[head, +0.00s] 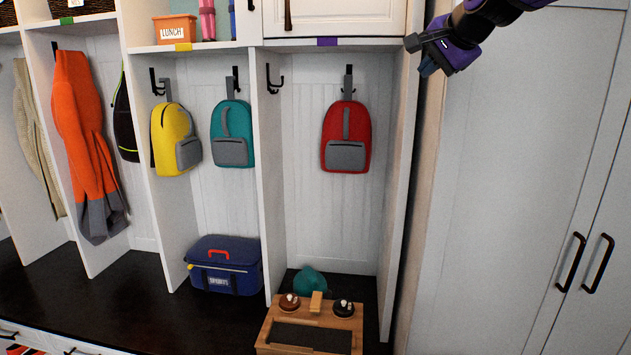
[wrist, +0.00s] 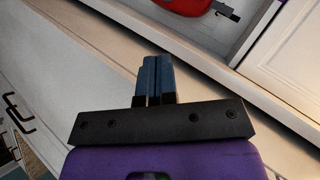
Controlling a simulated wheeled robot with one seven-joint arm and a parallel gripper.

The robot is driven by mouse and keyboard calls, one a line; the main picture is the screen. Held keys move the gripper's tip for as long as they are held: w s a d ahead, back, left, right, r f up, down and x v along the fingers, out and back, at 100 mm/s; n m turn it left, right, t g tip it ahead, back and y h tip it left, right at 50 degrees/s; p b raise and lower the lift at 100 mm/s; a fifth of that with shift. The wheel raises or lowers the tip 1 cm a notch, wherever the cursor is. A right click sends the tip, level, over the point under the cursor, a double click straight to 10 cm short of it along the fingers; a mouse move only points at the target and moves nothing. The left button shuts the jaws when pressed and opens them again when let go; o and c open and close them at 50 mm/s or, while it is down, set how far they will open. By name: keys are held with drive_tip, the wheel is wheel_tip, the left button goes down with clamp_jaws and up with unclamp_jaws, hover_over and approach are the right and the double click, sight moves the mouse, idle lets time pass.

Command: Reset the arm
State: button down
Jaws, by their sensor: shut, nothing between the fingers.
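My gripper (head: 428,68) is at the upper right in the head view, at the end of my purple and black arm. It is raised in front of the right edge of the cubby unit, beside the tall white cabinet. In the wrist view my gripper (wrist: 157,62) shows its two blue-grey fingers together, with nothing between them. The fingers appear clear of every object. The upper part of my arm runs out of the head view at the top.
A red backpack (head: 346,137) hangs in the right cubby; yellow (head: 175,139) and teal (head: 232,134) ones hang left of it. A blue bag (head: 224,265) sits on the dark bench. A wooden tray (head: 264,338) is at bottom centre. The tall cabinet (head: 500,170) has black handles.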

drive_tip(key=s+d+f+n+g+h, duration=0.1)
drive_tip(key=s+f, duration=0.5)
drive_tip(key=s, duration=0.6)
drive_tip(key=s+d+f+n+g+h, duration=0.1)
drive_tip(key=s+d+f+n+g, duration=0.1)
drive_tip(key=s+d+f+n, duration=0.2)
drive_tip(key=s+d+f+n+g+h, duration=0.1)
drive_tip(key=s+f+n, duration=0.4)
drive_tip(key=s, duration=1.5)
wheel_tip(320, 180, down, 6)
drive_tip(key=shift+s+d+r+g, duration=0.25)
drive_tip(key=shift+s+d+g, duration=0.05)
drive_tip(key=shift+d+g, duration=0.45)
